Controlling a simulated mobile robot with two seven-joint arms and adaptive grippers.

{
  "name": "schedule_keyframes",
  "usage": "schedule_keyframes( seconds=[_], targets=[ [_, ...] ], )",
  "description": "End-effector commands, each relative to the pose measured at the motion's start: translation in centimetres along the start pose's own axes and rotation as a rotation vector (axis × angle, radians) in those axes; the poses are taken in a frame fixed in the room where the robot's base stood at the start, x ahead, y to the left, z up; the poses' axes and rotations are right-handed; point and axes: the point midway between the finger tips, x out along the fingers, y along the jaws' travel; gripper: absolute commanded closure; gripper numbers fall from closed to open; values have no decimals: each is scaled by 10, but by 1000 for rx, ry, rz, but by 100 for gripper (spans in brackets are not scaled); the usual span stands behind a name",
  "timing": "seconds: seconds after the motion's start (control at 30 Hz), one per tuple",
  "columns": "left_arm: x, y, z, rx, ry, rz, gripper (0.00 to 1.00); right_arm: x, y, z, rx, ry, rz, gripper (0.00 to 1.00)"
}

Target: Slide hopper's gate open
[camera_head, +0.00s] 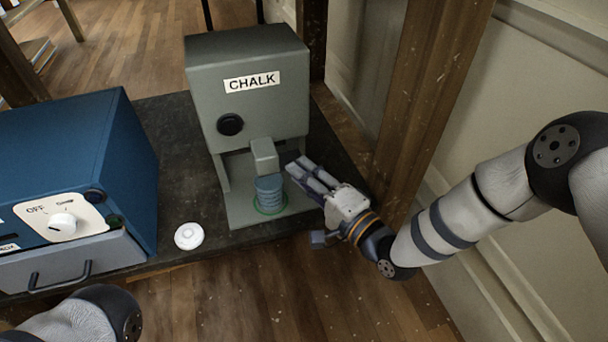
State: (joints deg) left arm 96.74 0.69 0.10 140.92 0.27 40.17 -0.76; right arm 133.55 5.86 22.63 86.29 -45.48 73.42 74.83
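The hopper (245,80) is a grey box labelled CHALK, standing on the dark tabletop. A dark round disc (230,124) is on its front. A small light-grey block (264,155) juts out at its lower front; I cannot tell whether this is the gate or how far it is open. A ribbed blue-grey cup (269,190) stands upright below the block, on a green ring. My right gripper (298,174) is just right of the block and cup, its fingers pointing up-left; contact and finger gap are unclear. My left gripper is out of view.
A blue machine (70,150) with a white dial (62,223) and a handled grey drawer (75,264) stands at left. A white round puck (189,236) lies near the table's front edge. A wooden post (430,90) rises right of the hopper.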

Motion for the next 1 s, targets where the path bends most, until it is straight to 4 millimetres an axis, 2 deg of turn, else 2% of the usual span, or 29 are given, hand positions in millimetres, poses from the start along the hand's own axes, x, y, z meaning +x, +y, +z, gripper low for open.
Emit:
schedule_keyframes(
  seconds=[0.17,0.3,0.43,0.77,0.8,0.83,0.87,1.0],
  targets=[
    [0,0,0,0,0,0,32,-2,0,-5,0,2,-1,100],
    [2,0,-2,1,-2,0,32,-11,0,-28,-1,3,-3,100],
    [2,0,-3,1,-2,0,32,-17,0,-43,0,2,-2,100],
    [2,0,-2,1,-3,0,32,-19,-1,-48,-1,4,-2,100],
    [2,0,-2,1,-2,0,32,-19,-1,-48,-1,5,-2,70],
    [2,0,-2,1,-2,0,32,-19,-1,-48,-1,5,-2,63],
    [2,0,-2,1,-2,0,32,-19,-1,-48,-1,4,-2,58],
    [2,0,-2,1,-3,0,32,-19,0,-46,0,2,-1,58]
  ],
)
